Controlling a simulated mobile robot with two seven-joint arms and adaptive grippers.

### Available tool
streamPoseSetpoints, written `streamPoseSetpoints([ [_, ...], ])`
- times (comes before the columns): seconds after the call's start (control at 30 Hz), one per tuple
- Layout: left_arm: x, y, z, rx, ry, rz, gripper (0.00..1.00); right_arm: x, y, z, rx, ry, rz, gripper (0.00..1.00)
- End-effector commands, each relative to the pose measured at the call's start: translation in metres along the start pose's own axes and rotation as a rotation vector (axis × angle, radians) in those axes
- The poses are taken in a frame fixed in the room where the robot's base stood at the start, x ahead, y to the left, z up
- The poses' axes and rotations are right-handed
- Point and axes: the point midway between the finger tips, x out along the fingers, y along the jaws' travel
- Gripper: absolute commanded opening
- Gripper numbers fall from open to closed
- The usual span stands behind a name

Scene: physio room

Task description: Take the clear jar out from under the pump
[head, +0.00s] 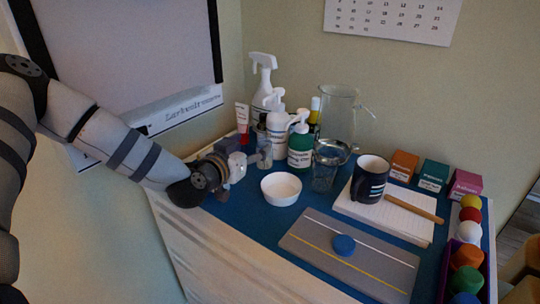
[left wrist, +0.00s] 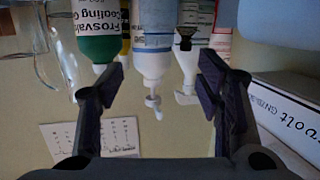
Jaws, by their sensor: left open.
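A small clear jar (head: 264,155) stands at the back left of the blue mat, in front of a white pump bottle (head: 278,126) and below its spout. In the left wrist view, which is upside down, the fingers (left wrist: 160,88) are spread wide, with the white pump bottle (left wrist: 153,45) beyond the gap. I cannot make out the jar there. My right gripper is not in view.
A green pump bottle (head: 300,148), spray bottle (head: 262,85), red-capped tube (head: 242,116) and glass pitcher (head: 338,110) crowd the back. A white bowl (head: 281,189) and clear glass (head: 324,177) stand in front. A dark mug (head: 369,180) stands on a notebook (head: 375,218).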

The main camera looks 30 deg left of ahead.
Motion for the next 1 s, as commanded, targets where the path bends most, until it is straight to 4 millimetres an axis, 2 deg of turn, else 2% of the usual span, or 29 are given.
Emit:
streamPoseSetpoints([
  [0.03, 0.014, 0.000, 0.016, 0.004, -0.021, -0.001, 0.60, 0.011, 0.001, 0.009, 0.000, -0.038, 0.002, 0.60],
  [0.27, 0.047, 0.000, 0.013, 0.003, -0.016, -0.001, 0.60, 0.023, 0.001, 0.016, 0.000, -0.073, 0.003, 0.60],
  [0.43, 0.080, 0.001, 0.017, 0.003, -0.017, -0.001, 0.60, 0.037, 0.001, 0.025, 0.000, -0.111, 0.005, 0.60],
  [0.53, 0.090, 0.001, 0.013, 0.002, -0.013, -0.001, 0.60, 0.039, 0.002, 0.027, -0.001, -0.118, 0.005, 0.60],
  [0.73, 0.090, 0.001, 0.009, 0.000, -0.008, 0.001, 0.60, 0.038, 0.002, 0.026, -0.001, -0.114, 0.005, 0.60],
  [0.77, 0.090, 0.001, 0.009, 0.000, -0.008, 0.001, 0.55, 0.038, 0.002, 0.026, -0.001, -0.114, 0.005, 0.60],
  [1.0, 0.090, 0.001, 0.009, 0.000, -0.009, 0.000, 0.01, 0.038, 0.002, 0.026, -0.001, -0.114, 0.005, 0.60],
])
